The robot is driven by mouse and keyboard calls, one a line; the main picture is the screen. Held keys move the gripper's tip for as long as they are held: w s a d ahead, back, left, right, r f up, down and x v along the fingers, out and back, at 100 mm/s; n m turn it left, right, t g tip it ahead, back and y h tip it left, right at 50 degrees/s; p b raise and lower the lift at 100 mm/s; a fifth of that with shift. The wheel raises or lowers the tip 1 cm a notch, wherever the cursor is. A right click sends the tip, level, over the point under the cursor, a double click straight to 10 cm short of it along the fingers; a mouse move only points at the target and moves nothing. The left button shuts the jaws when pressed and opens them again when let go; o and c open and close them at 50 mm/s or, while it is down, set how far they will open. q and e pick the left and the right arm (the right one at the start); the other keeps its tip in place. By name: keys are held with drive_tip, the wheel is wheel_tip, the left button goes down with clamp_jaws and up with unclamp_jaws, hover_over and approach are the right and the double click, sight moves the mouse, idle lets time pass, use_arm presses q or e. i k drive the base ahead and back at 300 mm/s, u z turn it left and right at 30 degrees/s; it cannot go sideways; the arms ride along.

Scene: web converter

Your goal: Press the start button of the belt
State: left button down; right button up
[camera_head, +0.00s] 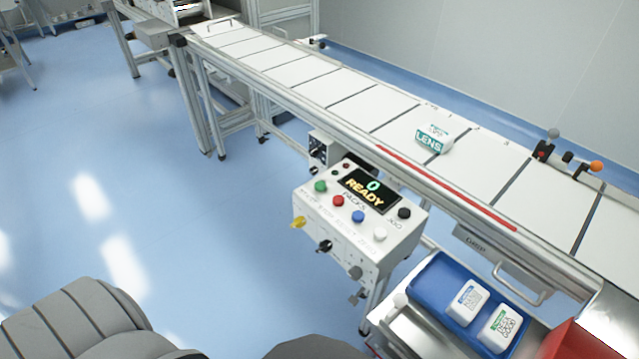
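A white control box (345,238) is mounted at the near side of the conveyor belt (335,88). Its display (368,190) reads "0" and "READY". A green button (320,186) sits at the left of its top face, followed by a red button (338,201), a blue button (358,216) and a white button (380,233). A black button (404,213) is at the right. Labels beside the buttons are too small to read. Neither of my grippers is in view; only grey parts of my body show along the bottom edge.
A white-and-green "LENS" pack (433,138) lies on the belt. A blue tray (428,282) with two white packs stands at lower right, beside a red surface (590,340). The blue floor (180,185) at left is clear.

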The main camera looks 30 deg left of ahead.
sight(320, 186)
drive_tip(key=k, duration=1.3)
drive_tip(key=u, duration=0.65)
drive_tip(key=i, duration=1.65)
drive_tip(key=z, duration=0.5)
